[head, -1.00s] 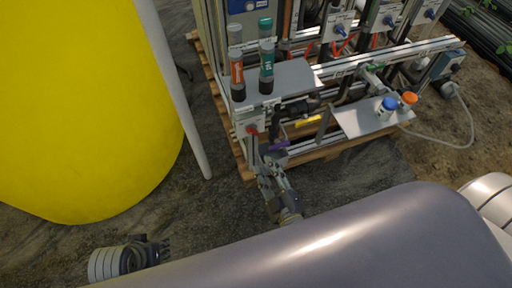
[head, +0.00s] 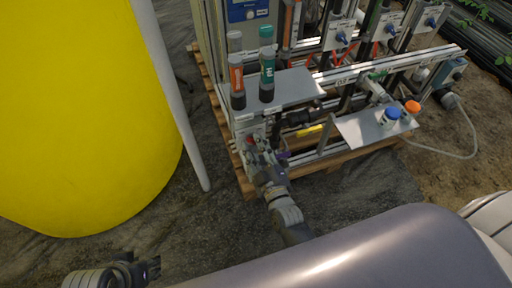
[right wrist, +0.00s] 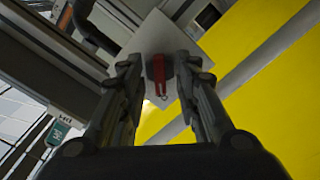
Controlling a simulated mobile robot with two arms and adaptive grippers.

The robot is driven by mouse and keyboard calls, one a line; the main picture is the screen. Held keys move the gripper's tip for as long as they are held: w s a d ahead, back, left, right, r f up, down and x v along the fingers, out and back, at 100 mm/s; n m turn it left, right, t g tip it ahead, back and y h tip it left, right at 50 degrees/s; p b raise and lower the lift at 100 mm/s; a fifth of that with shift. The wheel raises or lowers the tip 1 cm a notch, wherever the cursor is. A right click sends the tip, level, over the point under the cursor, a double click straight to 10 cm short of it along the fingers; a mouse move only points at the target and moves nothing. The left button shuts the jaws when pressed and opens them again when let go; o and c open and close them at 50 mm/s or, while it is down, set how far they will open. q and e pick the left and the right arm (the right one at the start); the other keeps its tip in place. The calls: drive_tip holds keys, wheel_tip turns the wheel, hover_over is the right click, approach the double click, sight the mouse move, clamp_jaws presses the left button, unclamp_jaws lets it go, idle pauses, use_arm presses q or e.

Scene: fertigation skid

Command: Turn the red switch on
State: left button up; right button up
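The red switch (right wrist: 160,76) is a narrow red handle on a dark base, fixed to a pale plate in the right wrist view. In the head view its red (head: 250,140) just shows at the near-left corner post of the skid, mostly behind my gripper. My right gripper (head: 258,150) is at the switch. In the right wrist view its two fingers (right wrist: 157,68) are apart, one on each side of the switch, with visible gaps and nothing gripped. My left gripper (head: 150,268) hangs low at the bottom left, far from the skid; its finger opening is too small to judge.
A purple handle (head: 284,155) is just right of my right gripper, and a yellow handle (head: 310,131) farther right. Bottles (head: 238,85) stand on a shelf above. A white pole (head: 178,110) and a big yellow tank (head: 80,120) are to the left. Open floor lies in front.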

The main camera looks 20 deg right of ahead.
clamp_jaws()
